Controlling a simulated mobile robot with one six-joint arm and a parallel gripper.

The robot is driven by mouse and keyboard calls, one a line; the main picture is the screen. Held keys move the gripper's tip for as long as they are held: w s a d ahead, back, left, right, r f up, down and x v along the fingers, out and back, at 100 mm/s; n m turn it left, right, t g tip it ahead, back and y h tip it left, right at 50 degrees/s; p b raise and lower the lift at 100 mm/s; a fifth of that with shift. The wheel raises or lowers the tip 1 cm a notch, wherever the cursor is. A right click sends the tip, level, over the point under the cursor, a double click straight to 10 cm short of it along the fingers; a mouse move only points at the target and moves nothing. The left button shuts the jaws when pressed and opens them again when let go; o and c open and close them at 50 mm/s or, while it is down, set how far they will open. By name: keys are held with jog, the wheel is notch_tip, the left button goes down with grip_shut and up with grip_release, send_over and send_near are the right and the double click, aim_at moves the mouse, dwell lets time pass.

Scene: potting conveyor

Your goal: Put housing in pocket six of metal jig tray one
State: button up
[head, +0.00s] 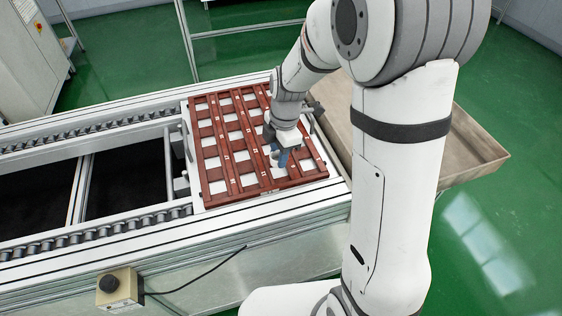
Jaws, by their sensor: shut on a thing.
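The jig tray (231,187), a red-brown grid with rows of pale square pockets, lies on the conveyor's end. I cannot read any pocket number or tray label. My gripper (280,160) points down over the right, nearer part of the tray. Its blue-grey fingers are shut on the housing, which is too small and covered to make out clearly. I cannot tell whether the housing touches the tray or hangs just above it.
A roller conveyor (95,235) runs left from the tray, with dark open gaps between its rails. A shallow metal bin (470,150) stands to the right, behind my arm. A box with a black button (119,288) sits at the front edge.

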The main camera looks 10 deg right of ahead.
aim_at(277, 159)
jog(key=shift+f, duration=1.95)
jog(key=shift+s, duration=0.1)
